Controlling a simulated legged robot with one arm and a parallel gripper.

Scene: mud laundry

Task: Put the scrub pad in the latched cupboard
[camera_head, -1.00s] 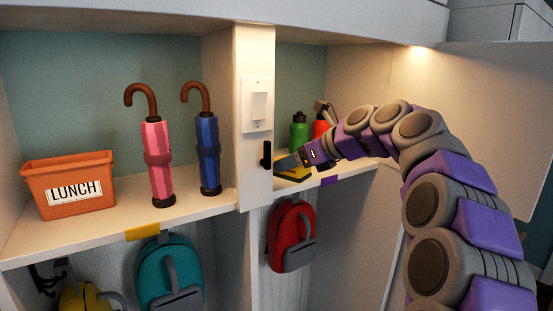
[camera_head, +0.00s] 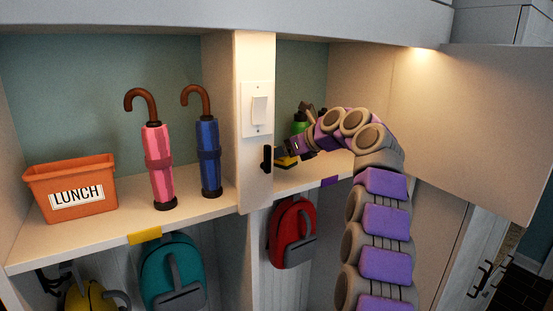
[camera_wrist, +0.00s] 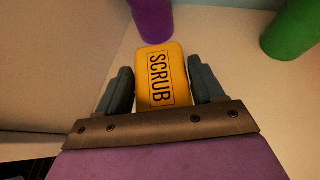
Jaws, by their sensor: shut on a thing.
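The scrub pad (camera_wrist: 162,75) is a yellow block lettered SCRUB. In the wrist view it sits between the two dark fingers of my gripper (camera_wrist: 161,78), which is shut on it. In the head view a yellow bit of the pad (camera_head: 286,162) shows at my gripper (camera_head: 281,152), just inside the right-hand cupboard, low over its shelf (camera_head: 300,181). I cannot tell whether the pad touches the shelf. The cupboard's door (camera_head: 470,125) stands swung open to the right. A black latch piece (camera_head: 267,158) is on the post to the left of the opening.
A green bottle (camera_head: 299,123) stands farther back in the cupboard, and a purple cylinder (camera_wrist: 151,18) shows ahead of the pad. On the left shelf are an orange LUNCH bin (camera_head: 72,188), a pink umbrella (camera_head: 158,165) and a blue umbrella (camera_head: 208,157). A red backpack (camera_head: 291,234) hangs below.

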